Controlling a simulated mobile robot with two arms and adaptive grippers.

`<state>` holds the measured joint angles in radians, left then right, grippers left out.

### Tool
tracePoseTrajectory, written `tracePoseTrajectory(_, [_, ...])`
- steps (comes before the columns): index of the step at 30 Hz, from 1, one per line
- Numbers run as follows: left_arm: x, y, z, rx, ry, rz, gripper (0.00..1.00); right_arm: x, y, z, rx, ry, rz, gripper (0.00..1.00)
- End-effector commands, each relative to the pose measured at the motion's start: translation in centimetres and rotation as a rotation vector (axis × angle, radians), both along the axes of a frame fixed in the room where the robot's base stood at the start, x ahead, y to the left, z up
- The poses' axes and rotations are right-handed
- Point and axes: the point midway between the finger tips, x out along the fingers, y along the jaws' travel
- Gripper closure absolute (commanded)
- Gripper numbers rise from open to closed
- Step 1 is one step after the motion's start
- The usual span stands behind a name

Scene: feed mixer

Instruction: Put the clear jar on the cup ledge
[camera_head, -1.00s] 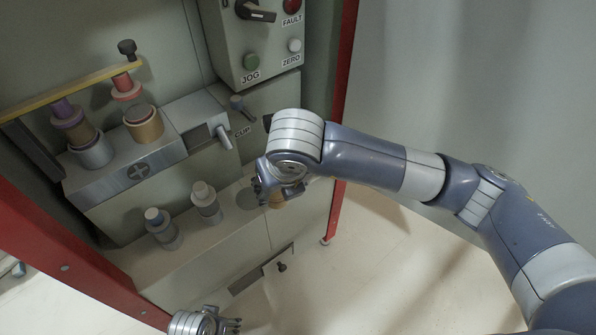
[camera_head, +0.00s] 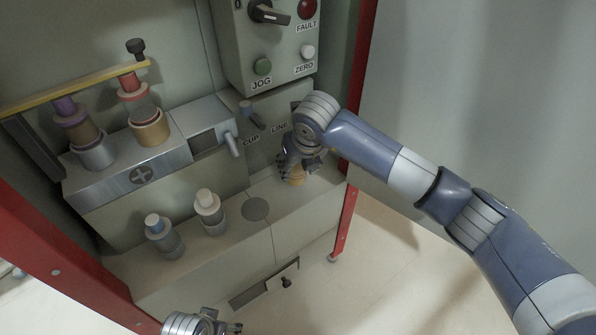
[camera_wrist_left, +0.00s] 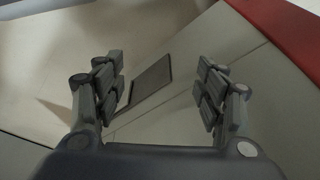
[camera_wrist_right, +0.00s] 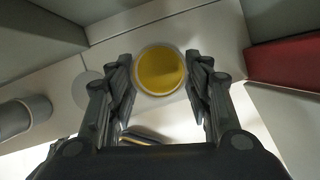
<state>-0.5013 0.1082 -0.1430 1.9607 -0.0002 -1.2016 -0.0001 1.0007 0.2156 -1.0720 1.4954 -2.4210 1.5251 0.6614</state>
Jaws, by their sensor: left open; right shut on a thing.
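A clear-rimmed jar with yellow content (camera_wrist_right: 160,72) sits between the fingers of my right gripper (camera_wrist_right: 160,85) in the right wrist view. In the head view the jar (camera_head: 294,177) is mostly hidden by my right gripper (camera_head: 303,162), which is shut on it over the right part of the pale lower ledge (camera_head: 230,255). I cannot tell whether the jar touches the ledge. A grey round mark (camera_head: 255,208) lies bare on the ledge to the left of the jar, below the CUP label. My left gripper (camera_head: 238,327) is open and empty at the bottom edge; its fingers (camera_wrist_left: 162,88) show wide apart.
A blue-capped bottle (camera_head: 164,238) and a white-capped bottle (camera_head: 210,212) stand left of the round mark. Above are a metal shelf (camera_head: 185,150) with a spout and a control box (camera_head: 275,45). A red post (camera_head: 352,200) stands close right of my right gripper.

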Motion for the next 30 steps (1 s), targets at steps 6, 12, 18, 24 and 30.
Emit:
tracePoseTrajectory(6, [0.2,-0.1,0.5,-0.001,-0.007,0.0,0.35,1.4,0.0,-0.2,0.001,-0.001,0.002,0.8])
tracePoseTrajectory(12, [-0.2,0.0,0.6,0.001,0.006,0.001,0.35,1.3,-0.1,-2.7,0.001,0.003,0.001,0.8])
tracePoseTrajectory(18, [0.2,-0.1,2.2,-0.003,-0.013,0.003,0.35,1.4,0.0,-3.6,0.001,-0.001,0.001,0.8])
tracePoseTrajectory(24, [0.0,0.1,1.8,0.0,-0.006,0.004,0.35,1.4,0.0,-3.7,0.001,0.0,0.001,0.8])
tracePoseTrajectory(30, [0.1,0.1,2.4,0.001,-0.01,0.004,0.35,1.3,-0.1,-3.8,0.001,0.0,0.001,0.43])
